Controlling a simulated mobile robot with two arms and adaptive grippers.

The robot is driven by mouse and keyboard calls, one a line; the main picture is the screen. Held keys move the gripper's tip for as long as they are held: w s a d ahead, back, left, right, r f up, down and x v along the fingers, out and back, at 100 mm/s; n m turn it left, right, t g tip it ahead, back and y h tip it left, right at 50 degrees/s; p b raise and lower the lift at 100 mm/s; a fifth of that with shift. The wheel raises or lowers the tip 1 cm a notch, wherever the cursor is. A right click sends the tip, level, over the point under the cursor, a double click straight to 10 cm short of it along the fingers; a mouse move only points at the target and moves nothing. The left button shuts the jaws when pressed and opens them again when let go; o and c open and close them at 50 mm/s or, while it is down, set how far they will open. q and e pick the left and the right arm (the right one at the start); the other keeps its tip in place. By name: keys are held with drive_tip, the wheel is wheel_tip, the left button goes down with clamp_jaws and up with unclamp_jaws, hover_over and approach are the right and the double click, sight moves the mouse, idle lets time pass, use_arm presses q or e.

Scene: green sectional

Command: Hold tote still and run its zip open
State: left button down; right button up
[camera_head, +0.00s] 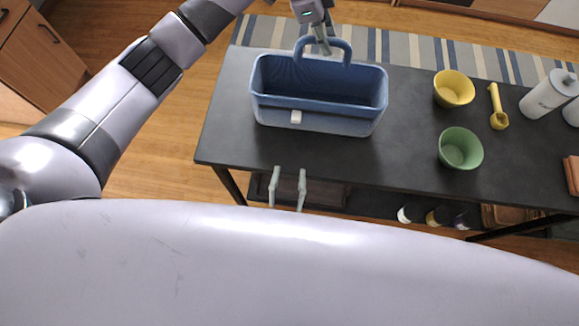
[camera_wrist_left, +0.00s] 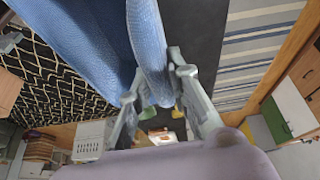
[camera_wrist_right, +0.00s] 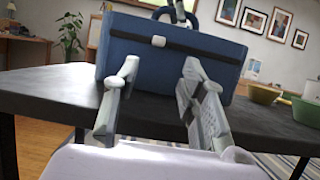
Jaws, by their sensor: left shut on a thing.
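The blue tote (camera_head: 345,122) stands on the dark table, with its hollow inside showing from above. Its white zip tab (camera_head: 296,117) is on the near wall, left of the middle. In the right wrist view the tab (camera_wrist_right: 158,41) sits on a dark strip (camera_wrist_right: 205,50) running across that wall. My left gripper (camera_head: 323,40) is at the far side, shut on the tote's arched handle (camera_wrist_left: 150,45). My right gripper (camera_head: 288,188) is open and empty, short of the table's front edge. In the right wrist view its fingers (camera_wrist_right: 158,82) point at the tote, below the tab.
The dark table (camera_head: 400,150) has bare room in front of the tote. To the right are a yellow bowl (camera_head: 454,90), a green bowl (camera_head: 460,149), a yellow scoop (camera_head: 499,118) and a white canister (camera_head: 545,97). A lower shelf holds several items. A striped rug (camera_head: 400,55) lies behind.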

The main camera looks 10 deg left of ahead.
drive_tip(key=shift+c, duration=0.5)
drive_tip(key=shift+w+d+n+y, duration=0.2)
drive_tip(key=shift+d+n+y, duration=0.05)
drive_tip(key=shift+n+y, duration=0.3)
drive_tip(key=shift+w+d+n+y, duration=0.15)
drive_tip(key=shift+d+n+y, duration=0.05)
drive_tip(key=shift+n+y, duration=0.3)
drive_tip(key=n+g+y, duration=1)
drive_tip(key=n+y, duration=0.1)
drive_tip(key=n, duration=1.4)
approach(299, 123)
drive_tip(key=x, duration=0.9)
drive_tip(key=shift+c, duration=0.6)
clamp_jaws()
